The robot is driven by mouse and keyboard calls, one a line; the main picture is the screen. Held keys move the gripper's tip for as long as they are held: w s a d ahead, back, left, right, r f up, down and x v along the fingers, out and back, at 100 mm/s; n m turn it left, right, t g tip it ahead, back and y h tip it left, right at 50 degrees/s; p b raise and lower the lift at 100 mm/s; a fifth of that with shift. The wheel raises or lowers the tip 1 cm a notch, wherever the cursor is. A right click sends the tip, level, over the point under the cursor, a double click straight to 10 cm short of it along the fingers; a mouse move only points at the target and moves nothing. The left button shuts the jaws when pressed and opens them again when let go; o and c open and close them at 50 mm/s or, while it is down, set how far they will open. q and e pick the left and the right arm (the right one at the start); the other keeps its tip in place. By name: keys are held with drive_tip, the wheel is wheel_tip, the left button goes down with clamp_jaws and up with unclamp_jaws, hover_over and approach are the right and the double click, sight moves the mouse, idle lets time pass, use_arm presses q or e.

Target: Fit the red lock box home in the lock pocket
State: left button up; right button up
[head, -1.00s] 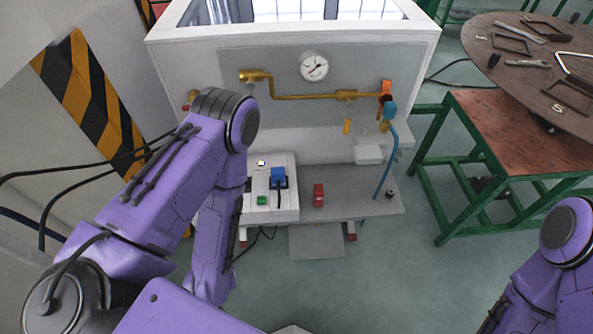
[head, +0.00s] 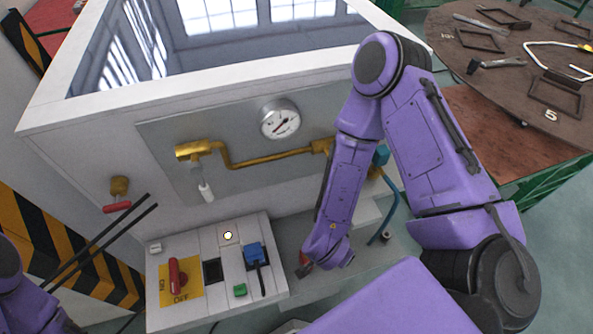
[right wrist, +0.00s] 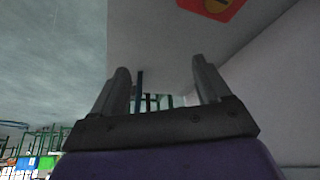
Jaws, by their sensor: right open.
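The red lock box (head: 304,257) stands on the grey shelf right of the control panel in the head view, mostly hidden by my right arm. In the right wrist view a red box face with an orange round mark (right wrist: 212,6) shows at the top edge, beyond the fingertips. A dark square opening (head: 212,270) in the panel looks like the lock pocket and appears empty.
The white panel (head: 188,318) carries a red rotary switch (head: 178,274), a blue plug (head: 256,254) and a green button (head: 240,290). Brass piping (head: 262,160) and a gauge (head: 281,119) are above. A round table (head: 480,85) with tools stands at the right.

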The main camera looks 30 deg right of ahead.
sight(307, 258)
drive_tip(key=w+a+r+m+y, duration=0.1)
drive_tip(key=a+r+m, duration=0.1)
drive_tip(key=w+a+r+m+g+b, duration=0.1)
drive_tip(key=a+r, duration=0.1)
drive_tip(key=a, duration=0.1)
drive_tip(key=w+a+r+m+y, duration=0.1)
drive_tip(key=a+r+m, duration=0.1)
drive_tip(key=shift+w+a+m+g+y, duration=0.2)
drive_tip(key=shift+a+m+g+y, duration=0.1)
drive_tip(key=shift+g, duration=0.1)
drive_tip(key=shift+w+a+f, duration=0.1)
drive_tip(key=shift+a, duration=0.2)
drive_tip(key=f, duration=0.3)
drive_tip(key=f+b, duration=0.1)
drive_tip(key=f, duration=0.2)
drive_tip(key=s+f, duration=0.1)
drive_tip(key=f, duration=0.2)
drive_tip(key=shift+d, duration=0.4)
drive_tip(key=shift+w+f, duration=0.1)
drive_tip(key=shift+f, duration=0.2)
drive_tip(key=c, duration=1.2)
